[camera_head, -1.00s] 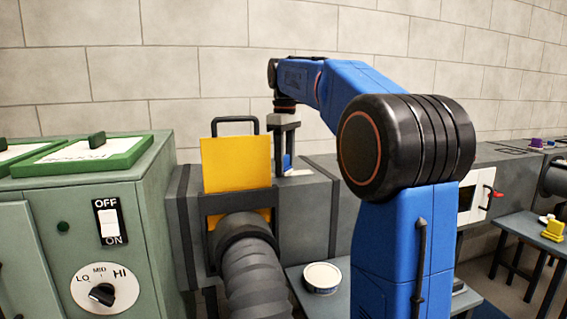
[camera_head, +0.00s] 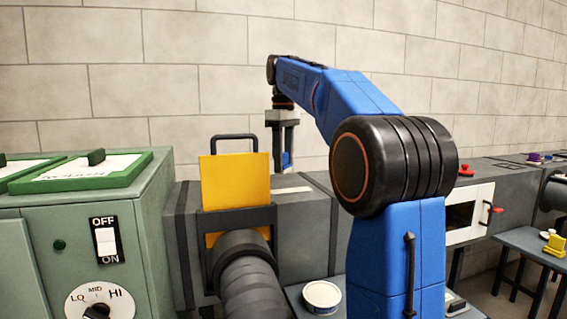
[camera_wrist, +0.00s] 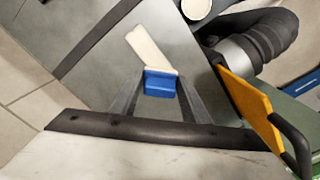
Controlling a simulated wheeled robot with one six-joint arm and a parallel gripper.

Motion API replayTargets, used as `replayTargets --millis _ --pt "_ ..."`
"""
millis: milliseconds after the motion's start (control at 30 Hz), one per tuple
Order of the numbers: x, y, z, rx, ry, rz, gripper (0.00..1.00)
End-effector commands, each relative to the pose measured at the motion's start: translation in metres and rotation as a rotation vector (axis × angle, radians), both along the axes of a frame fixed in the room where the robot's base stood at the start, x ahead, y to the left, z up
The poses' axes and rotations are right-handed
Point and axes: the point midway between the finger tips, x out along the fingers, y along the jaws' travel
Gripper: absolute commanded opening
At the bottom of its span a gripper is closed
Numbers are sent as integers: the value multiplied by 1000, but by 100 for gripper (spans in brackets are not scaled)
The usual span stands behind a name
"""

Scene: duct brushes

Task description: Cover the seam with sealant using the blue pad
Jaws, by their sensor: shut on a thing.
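My gripper (camera_head: 285,150) is above the grey duct in the head view, pointing down, shut on the blue pad (camera_head: 287,161). In the wrist view, the blue pad (camera_wrist: 160,83) sits between the two fingertips. A cream strip (camera_wrist: 149,48), which looks like sealant, lies on the grey duct top (camera_wrist: 100,75) and runs from behind the pad's edge up and left. It shows as a thin pale line in the head view (camera_head: 293,189). The pad appears raised clear of the duct there. The pad hides part of the strip, and any bare seam cannot be made out.
A yellow plate (camera_head: 235,181) with a black handle stands upright in the duct, close to my gripper. A black hose (camera_head: 247,277) joins below it. A round white-lidded tub (camera_head: 321,295) is on the lower bench. The green control cabinet (camera_head: 150,240) stands left.

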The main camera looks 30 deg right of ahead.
Motion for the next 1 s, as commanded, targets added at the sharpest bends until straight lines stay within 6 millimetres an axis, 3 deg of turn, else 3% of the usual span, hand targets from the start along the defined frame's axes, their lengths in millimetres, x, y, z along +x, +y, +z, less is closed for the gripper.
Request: replayTargets --millis 233,600,1000 --pt "0 0 4 0 0 0 25" --pt "0 0 30 0 -1 0 25" --pt "0 0 30 1 -1 0 25"
